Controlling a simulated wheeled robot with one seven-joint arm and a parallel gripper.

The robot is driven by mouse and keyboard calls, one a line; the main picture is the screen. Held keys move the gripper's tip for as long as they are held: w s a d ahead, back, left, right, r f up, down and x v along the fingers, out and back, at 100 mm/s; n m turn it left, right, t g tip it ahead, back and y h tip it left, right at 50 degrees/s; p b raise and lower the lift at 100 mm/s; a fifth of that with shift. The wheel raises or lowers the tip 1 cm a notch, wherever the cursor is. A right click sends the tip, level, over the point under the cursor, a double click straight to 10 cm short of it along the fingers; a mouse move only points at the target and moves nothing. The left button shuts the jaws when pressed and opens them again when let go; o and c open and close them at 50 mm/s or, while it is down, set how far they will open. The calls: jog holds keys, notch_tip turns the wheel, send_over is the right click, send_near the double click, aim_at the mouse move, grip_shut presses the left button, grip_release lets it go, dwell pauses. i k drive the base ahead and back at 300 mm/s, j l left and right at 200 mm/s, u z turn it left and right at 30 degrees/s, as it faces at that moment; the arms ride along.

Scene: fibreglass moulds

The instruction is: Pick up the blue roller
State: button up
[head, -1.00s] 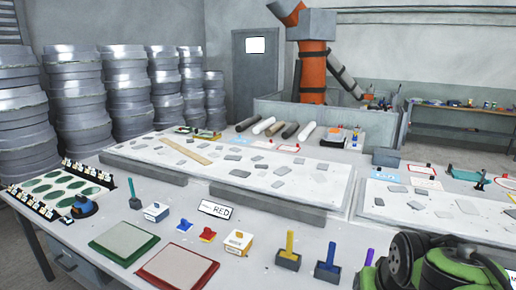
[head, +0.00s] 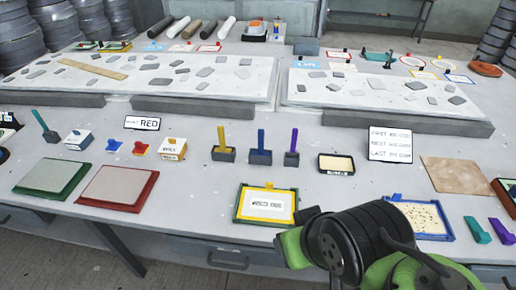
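A blue upright handle in a dark blue holder (head: 261,150), which looks like the blue roller, stands on the near table at the middle of the head view. An olive-yellow handle in a dark holder (head: 223,150) stands left of it, and a purple handle in a dark holder (head: 292,151) stands right of it. The holders hide the lower ends of all three. Green and black links of my arm fill the bottom right. My gripper's fingertips do not show, and nothing of mine touches the blue roller.
A yellow-framed tray (head: 239,214) lies in front of the blue roller, and a small dark tray (head: 335,169) lies to its right. Red (head: 151,192) and green (head: 36,191) framed boards lie at the left. A low raised slab (head: 185,95) stands behind.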

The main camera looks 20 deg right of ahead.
aim_at(260, 132)
jog(key=z, duration=1.7)
jog(key=u, duration=1.4)
jog(key=i+j+z, duration=0.15)
jog(key=j, duration=0.2)
jog(key=i+j+z, duration=0.1)
jog(key=j, duration=0.25)
jog(key=i+j+z, duration=0.15)
jog(key=j, duration=0.25)
jog(key=i+j+z, duration=0.15)
jog(key=j, duration=0.25)
